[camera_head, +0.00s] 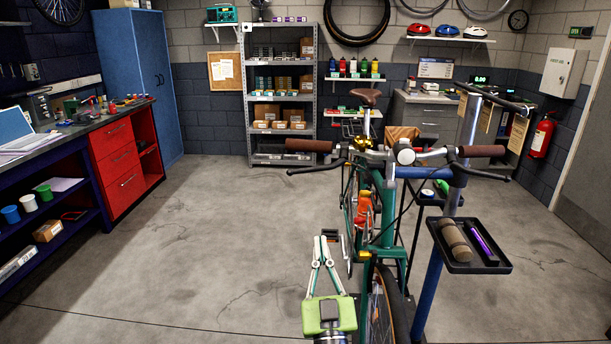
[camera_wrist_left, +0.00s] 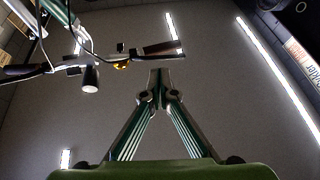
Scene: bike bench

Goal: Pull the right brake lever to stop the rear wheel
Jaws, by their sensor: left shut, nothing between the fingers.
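A green bicycle (camera_head: 383,215) stands with its handlebar and front wheel (camera_head: 390,305) toward me. Its right brake lever (camera_head: 314,169), on the picture's left as the bicycle faces me, sits below a brown grip (camera_head: 309,146). The same grip shows from below in the left wrist view (camera_wrist_left: 163,48). The other brown grip (camera_head: 482,151) and brake lever (camera_head: 487,176) are on the picture's right. My left gripper (camera_head: 324,240) points up, below the right lever and apart from it. Its fingers (camera_wrist_left: 157,85) meet at the tips and are empty. The rear wheel is mostly hidden behind the frame. My right gripper is out of view.
A black tray (camera_head: 454,268) with a brown roll and a purple tool sits right of the front wheel, beside a blue post (camera_head: 432,285). A workbench with a red drawer unit (camera_head: 118,170) is at left. The floor (camera_head: 220,220) between bench and bicycle is clear.

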